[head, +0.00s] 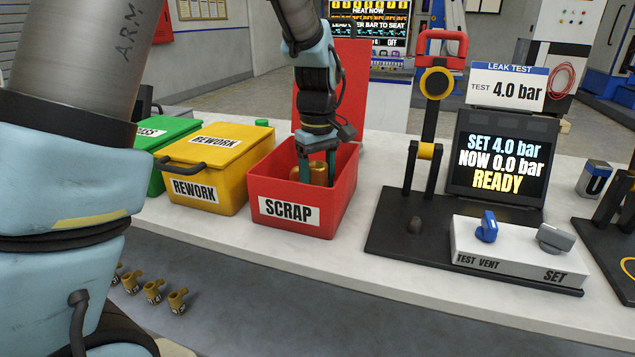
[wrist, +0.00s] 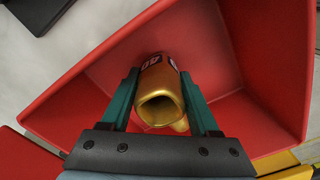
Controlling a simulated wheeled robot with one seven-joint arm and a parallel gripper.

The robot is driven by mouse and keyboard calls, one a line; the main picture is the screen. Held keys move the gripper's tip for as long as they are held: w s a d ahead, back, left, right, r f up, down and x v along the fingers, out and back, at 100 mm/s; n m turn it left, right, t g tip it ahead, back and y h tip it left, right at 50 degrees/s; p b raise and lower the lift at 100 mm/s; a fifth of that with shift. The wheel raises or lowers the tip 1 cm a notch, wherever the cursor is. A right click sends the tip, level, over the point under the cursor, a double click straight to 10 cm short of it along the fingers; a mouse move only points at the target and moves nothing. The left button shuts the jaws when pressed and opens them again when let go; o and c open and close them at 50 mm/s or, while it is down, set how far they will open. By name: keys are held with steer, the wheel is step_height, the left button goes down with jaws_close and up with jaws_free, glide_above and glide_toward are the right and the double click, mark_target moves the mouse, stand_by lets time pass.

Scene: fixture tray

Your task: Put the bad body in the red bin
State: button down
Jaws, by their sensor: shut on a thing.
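The red bin (head: 276,218) labelled SCRAP stands on the white bench with its lid raised at the back. My gripper (head: 318,168) reaches down inside the bin and is shut on a brass body (head: 316,175). In the wrist view the brass body (wrist: 160,93) sits between the teal fingers of my gripper (wrist: 163,92), its open end facing the camera and a small tag partly in sight. The red walls of the bin (wrist: 262,45) surround it. I cannot tell whether the body touches the bin floor.
A shut yellow REWORK bin (head: 205,165) and a green bin (head: 172,135) stand to the left. A leak test stand (head: 430,225) with screen (head: 500,160) stands right of the red bin. Several brass bodies (head: 152,291) are at lower left.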

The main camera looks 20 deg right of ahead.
steer(key=shift+f, duration=0.25)
steer(key=shift+c, duration=0.2)
jaws_free()
steer(key=shift+o, duration=0.2)
steer(key=shift+r, duration=0.15)
step_height(320, 180, up, 13)
steer(key=p, duration=1.1)
stand_by(0.4)
